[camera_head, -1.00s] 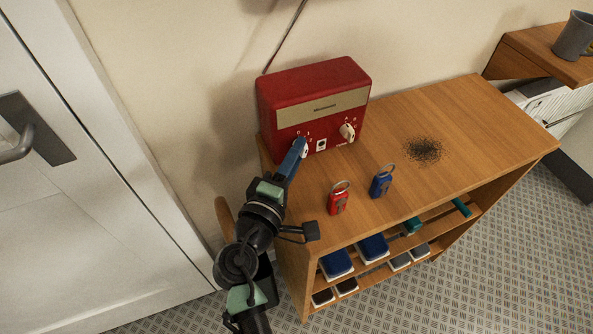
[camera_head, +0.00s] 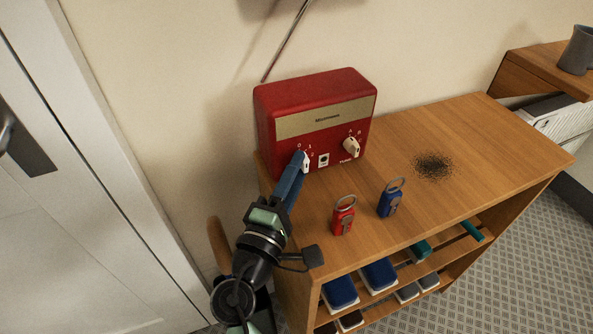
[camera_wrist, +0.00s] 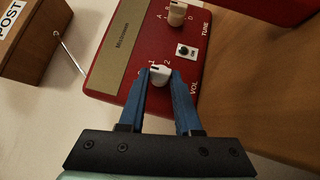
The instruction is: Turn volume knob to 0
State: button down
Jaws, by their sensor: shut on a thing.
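A red radio (camera_head: 318,90) stands at the back left of a wooden shelf unit. Its white volume knob (camera_wrist: 160,76), beside the letters VOL, sits at the left of its front in the head view (camera_head: 306,161). My gripper (camera_wrist: 161,73) has its two blue fingers on either side of this knob, shut on it. In the head view my gripper (camera_head: 301,164) reaches up to the radio from the front left and partly hides the knob and its scale. Digits 1 and 2 show by the knob in the wrist view. The knob's exact setting is hard to read.
A red tagged ring (camera_head: 343,219) and a blue one (camera_head: 390,202) stand near the shelf top's front edge. A dark speckled patch (camera_head: 433,165) lies right; a door (camera_head: 75,200) is left.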

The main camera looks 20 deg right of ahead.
jog(key=c, duration=0.6)
grip_release()
jog(key=v, duration=1.3)
